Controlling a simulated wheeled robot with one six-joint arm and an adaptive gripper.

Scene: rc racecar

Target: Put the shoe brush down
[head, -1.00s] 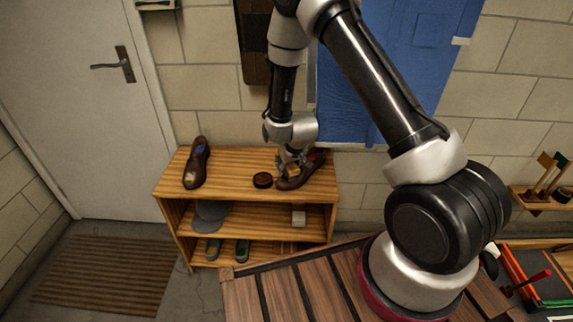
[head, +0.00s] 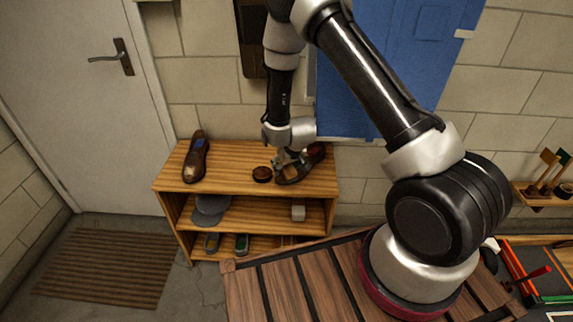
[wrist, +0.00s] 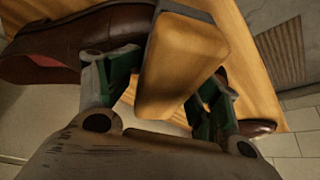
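The shoe brush (wrist: 180,65), a tan wooden block with a dark edge, sits between the two green-padded fingers of my gripper (wrist: 162,92) in the wrist view. My gripper appears shut on it. In the head view my gripper (head: 288,156) is low over the right part of the shelf top (head: 232,172), beside a brown shoe (head: 313,160). The brush is small there and partly hidden by the fingers. In the wrist view a brown shoe (wrist: 85,40) lies beyond the left finger. I cannot tell whether the brush touches anything below.
A round dark tin (head: 262,174) stands left of my gripper. Another brown shoe (head: 196,158) is at the shelf's left end. Bare shelf top lies between them. A grey cap (head: 211,207) and a pale box (head: 298,212) are on the level below.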

